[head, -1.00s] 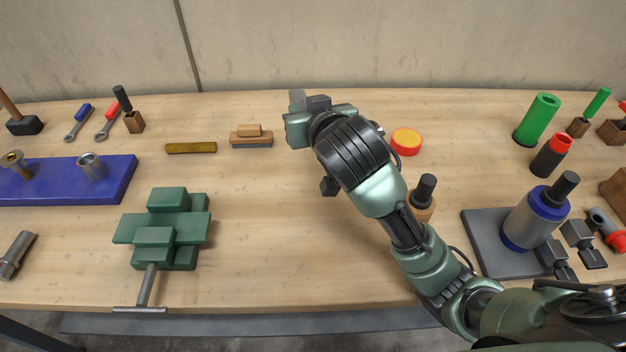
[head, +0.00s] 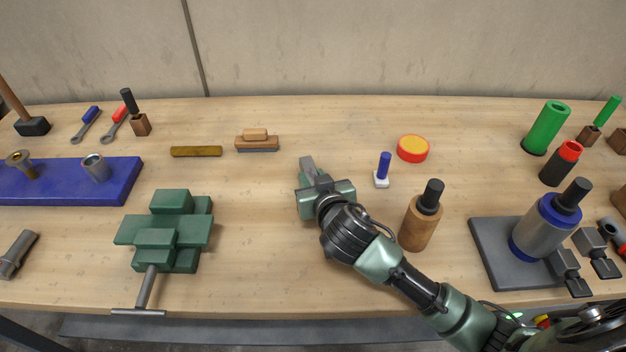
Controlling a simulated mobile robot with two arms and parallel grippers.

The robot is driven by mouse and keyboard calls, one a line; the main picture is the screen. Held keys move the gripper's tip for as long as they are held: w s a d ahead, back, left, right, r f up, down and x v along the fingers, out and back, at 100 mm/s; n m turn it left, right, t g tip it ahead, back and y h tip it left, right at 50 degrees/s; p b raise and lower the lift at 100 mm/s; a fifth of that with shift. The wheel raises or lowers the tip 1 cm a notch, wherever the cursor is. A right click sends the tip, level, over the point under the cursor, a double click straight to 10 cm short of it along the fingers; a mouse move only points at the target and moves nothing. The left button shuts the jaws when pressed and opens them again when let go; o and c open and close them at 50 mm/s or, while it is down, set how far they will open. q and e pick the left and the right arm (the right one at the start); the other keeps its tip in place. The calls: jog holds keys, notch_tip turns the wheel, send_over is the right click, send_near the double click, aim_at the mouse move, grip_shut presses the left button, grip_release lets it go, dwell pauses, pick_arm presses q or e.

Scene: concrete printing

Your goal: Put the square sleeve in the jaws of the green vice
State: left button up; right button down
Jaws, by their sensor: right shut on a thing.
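The green vice (head: 155,237) stands at the front left of the bench, its grey screw handle toward the front edge. My right gripper (head: 312,178) is over the middle of the bench, to the right of the vice and apart from it. It is shut on a grey piece, the square sleeve (head: 308,166), of which only the far end shows; the gripper hides the rest. I cannot tell how high it is above the bench. My left gripper is not in view.
A blue plate (head: 120,192) with metal fittings lies behind and left of the vice. A wooden cylinder (head: 418,228) with a black top stands right of my gripper, with a small blue-handled tool (head: 383,170) behind it. Bench between vice and gripper is clear.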

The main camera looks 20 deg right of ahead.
dwell(0.3)
jog(key=shift+f, duration=0.2)
jog(key=c, duration=1.1)
grip_release()
